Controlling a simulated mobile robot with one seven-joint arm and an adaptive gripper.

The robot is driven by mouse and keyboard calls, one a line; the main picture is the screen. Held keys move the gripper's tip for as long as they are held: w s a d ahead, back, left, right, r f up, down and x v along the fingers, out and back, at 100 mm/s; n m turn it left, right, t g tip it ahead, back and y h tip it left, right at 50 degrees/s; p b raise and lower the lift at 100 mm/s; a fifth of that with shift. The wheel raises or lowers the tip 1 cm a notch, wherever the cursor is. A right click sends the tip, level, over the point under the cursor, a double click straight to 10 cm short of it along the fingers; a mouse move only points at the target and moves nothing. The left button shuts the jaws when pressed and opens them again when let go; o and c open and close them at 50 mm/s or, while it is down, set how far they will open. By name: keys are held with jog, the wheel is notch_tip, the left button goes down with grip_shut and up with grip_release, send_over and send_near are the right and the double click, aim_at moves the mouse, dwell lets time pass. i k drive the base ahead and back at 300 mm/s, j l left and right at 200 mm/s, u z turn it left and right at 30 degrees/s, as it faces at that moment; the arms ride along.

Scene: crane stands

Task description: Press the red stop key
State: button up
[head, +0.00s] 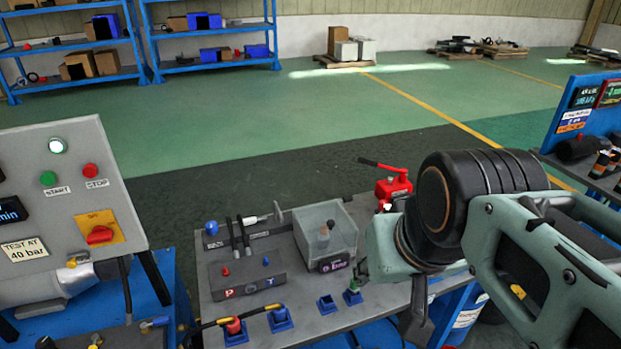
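The red stop key (90,170) is a round button on the sloping grey control panel (125,206) at the left, with a STOP label under it. A green start key (48,178) sits to its left, and a bright white-green lamp (57,146) is above them. My arm reaches in from the right. My gripper (415,322) shows only in part, dark and low below the wrist, far to the right of the panel and apart from the stop key. My arm hides most of it, so its opening is unclear.
A red rotary switch (100,235) on a yellow plate sits below the stop key. A grey bench (300,285) between panel and arm holds a clear box (326,232), a valve block (247,275) and a red hand pump (392,187). Blue shelves (140,45) stand behind open floor.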

aim_at(91, 171)
jog(key=u, duration=1.85)
